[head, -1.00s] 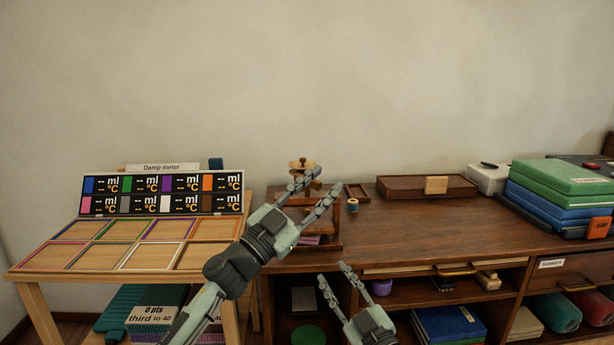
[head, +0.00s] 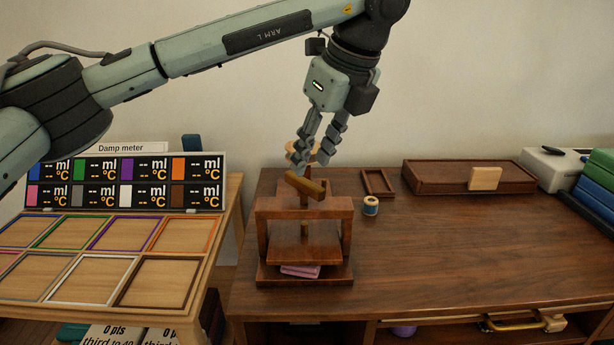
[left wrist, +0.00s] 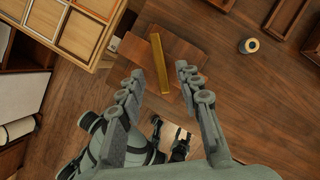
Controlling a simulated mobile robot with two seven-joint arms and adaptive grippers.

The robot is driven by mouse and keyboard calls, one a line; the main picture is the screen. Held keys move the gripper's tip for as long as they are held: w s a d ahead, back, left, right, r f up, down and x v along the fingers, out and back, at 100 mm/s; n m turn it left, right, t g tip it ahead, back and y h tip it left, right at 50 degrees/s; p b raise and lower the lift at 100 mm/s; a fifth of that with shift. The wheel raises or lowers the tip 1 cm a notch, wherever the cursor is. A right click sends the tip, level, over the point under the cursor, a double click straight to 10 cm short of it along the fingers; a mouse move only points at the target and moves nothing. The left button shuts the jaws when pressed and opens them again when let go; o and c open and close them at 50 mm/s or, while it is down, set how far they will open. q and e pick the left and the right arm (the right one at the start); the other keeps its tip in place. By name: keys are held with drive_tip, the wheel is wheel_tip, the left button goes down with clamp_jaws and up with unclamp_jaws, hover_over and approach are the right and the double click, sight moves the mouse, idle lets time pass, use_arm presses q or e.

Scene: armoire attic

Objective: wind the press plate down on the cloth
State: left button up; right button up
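The wooden press (head: 348,225) stands at the left end of the desk. Its crossbar handle (head: 306,187) sits on top, above the frame, and also shows in the left wrist view (left wrist: 160,65). The press plate (head: 303,252) hangs low inside the frame. Folded pink cloth (head: 300,271) lies under it on the base; I cannot tell whether they touch. My left gripper (head: 314,160) points down just above the handle, open and empty. In the left wrist view its fingers (left wrist: 161,74) are apart, with the handle lying beyond and between them. My right gripper is out of the head view.
The damp meter (head: 125,180) and its table with coloured frames stand left of the desk. A thread spool (head: 370,206), a small tray (head: 378,183) and a long wooden box (head: 450,177) lie right of the press. The desk's right front is clear.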

sight(305, 180)
use_arm(q)
drive_tip(key=x, duration=0.6)
drive_tip(key=shift+f+p, duration=0.3)
drive_tip(key=shift+f, duration=0.05)
clamp_jaws()
